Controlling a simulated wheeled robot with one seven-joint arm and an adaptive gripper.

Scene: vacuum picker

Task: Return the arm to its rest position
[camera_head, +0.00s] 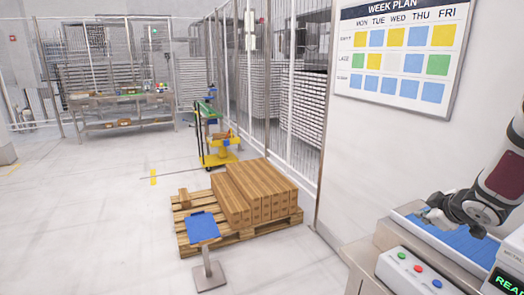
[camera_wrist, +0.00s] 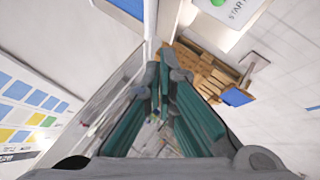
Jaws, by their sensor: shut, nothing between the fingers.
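My gripper (camera_head: 430,214) is at the right of the head view, at the end of my dark and white arm. It appears just above or in front of the blue-topped machine (camera_head: 455,238); whether it touches cannot be told. In the wrist view my gripper (camera_wrist: 161,75) has its teal-sided fingers together at the tips. Nothing shows between them.
A grey control box (camera_head: 420,275) with several buttons stands in front of the blue surface. A wall with a week plan board (camera_head: 400,60) is behind. A pallet (camera_head: 240,234) with cartons (camera_head: 262,195) and a blue-topped stand (camera_head: 203,228) are left; open floor lies further left.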

